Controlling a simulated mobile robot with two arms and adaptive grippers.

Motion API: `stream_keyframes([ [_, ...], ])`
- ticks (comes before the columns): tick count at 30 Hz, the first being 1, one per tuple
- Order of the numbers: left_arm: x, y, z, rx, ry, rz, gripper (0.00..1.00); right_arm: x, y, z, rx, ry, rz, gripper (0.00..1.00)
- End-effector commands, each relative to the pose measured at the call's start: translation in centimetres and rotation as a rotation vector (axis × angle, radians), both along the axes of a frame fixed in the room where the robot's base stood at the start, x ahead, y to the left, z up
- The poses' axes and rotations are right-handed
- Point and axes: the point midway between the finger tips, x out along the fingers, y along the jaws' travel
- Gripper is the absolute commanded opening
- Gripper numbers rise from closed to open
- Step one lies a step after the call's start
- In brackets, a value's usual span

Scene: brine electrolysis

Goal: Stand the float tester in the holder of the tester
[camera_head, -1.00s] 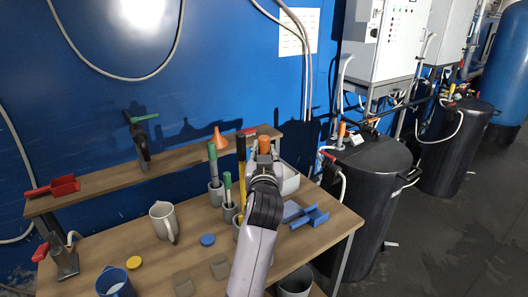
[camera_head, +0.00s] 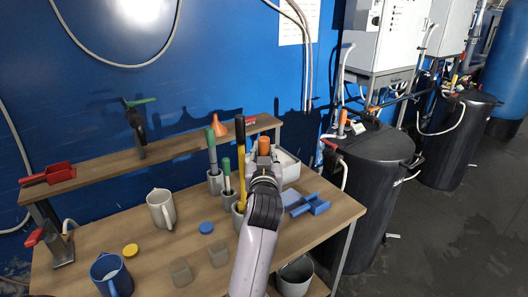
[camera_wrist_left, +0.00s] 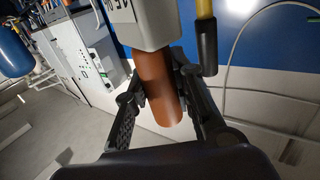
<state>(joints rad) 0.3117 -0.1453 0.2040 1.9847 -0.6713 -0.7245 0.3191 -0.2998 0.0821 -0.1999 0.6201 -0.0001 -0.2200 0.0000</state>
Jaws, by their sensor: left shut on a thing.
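My left gripper (camera_head: 263,166) is shut on an orange handle (camera_head: 263,146) that points upward above the table. In the left wrist view the fingers (camera_wrist_left: 160,100) close around this orange handle (camera_wrist_left: 158,85), and a pale grey body (camera_wrist_left: 152,22) with a printed label joins it. I take this to be the float tester; its lower part is hidden behind my gripper in the head view. Several grey cup-like holders (camera_head: 216,184) stand just left of my gripper with upright sticks in them. I cannot tell which is the tester's holder. My right gripper is not in view.
Green-handled sticks (camera_head: 211,140) and a yellow stick with a black end (camera_head: 240,130) rise close to my gripper. A white tray (camera_head: 291,171) and a blue rack (camera_head: 310,204) are right of it. A beige jug (camera_head: 160,210) stands left. A shelf (camera_head: 175,147) runs behind.

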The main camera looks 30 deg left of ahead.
Motion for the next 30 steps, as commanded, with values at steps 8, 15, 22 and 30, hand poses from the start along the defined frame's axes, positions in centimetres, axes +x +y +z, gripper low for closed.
stream_keyframes([
  [8, 0.0, 0.0, -1.9, 0.002, -0.002, 0.000, 0.00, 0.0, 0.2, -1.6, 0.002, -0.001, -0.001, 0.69],
  [15, 0.0, 0.0, -3.2, 0.001, -0.002, 0.001, 0.00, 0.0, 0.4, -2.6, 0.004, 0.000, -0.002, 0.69],
  [22, 0.0, 0.0, -3.6, 0.002, -0.002, 0.001, 0.00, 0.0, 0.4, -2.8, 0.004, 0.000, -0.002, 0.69],
  [30, 0.0, 0.0, -3.6, 0.002, -0.002, 0.000, 0.26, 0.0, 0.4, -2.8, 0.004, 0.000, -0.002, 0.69],
])
